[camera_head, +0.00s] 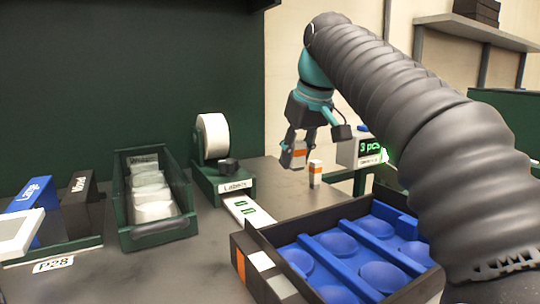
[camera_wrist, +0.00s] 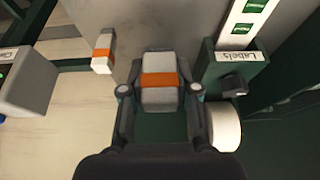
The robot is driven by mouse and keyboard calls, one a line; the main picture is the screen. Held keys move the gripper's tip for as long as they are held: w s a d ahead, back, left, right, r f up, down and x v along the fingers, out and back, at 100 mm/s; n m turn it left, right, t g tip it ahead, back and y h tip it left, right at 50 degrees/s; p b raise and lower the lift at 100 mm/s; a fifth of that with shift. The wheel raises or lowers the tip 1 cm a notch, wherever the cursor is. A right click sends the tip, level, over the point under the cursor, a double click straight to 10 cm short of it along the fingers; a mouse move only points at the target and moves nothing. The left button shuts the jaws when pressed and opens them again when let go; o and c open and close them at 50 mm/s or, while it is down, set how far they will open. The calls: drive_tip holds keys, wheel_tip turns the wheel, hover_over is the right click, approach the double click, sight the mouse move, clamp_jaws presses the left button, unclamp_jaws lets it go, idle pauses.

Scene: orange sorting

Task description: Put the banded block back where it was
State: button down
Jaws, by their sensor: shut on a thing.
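A light grey block with an orange band (camera_head: 297,147) is between the fingers of my gripper (camera_head: 294,158), and the gripper is shut on it. In the wrist view the held block (camera_wrist: 159,62) fills the space between the two fingertips (camera_wrist: 158,90), with its orange band across the middle. In the head view it appears above the table, slightly tilted. A second, slimmer white block with an orange band (camera_head: 315,180) stands upright on the table just right of the gripper. It also shows in the wrist view (camera_wrist: 106,42), apart from the held block.
A tray with blue round pockets (camera_head: 325,245) is at the front right, with grey, white and orange pieces (camera_head: 268,266) along its left side. A label dispenser (camera_head: 224,186), a green bin (camera_head: 158,232) and a counter display (camera_head: 358,151) surround the table's back.

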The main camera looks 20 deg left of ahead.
sight(296, 166)
drive_tip(key=shift+s+a+f, duration=0.1)
drive_tip(key=shift+f, duration=1.05)
drive_tip(key=shift+f+b, duration=1.5)
drive_tip(key=shift+f, duration=0.15)
drive_tip(key=shift+f+b, duration=0.35)
drive_tip(key=shift+f, duration=0.25)
drive_tip(key=shift+c, duration=1.9)
unclamp_jaws()
drive_tip(key=shift+r, duration=0.1)
drive_tip(key=shift+r+p, duration=1.45)
drive_tip(key=shift+p, duration=0.15)
drive_tip(key=shift+r, duration=2.45)
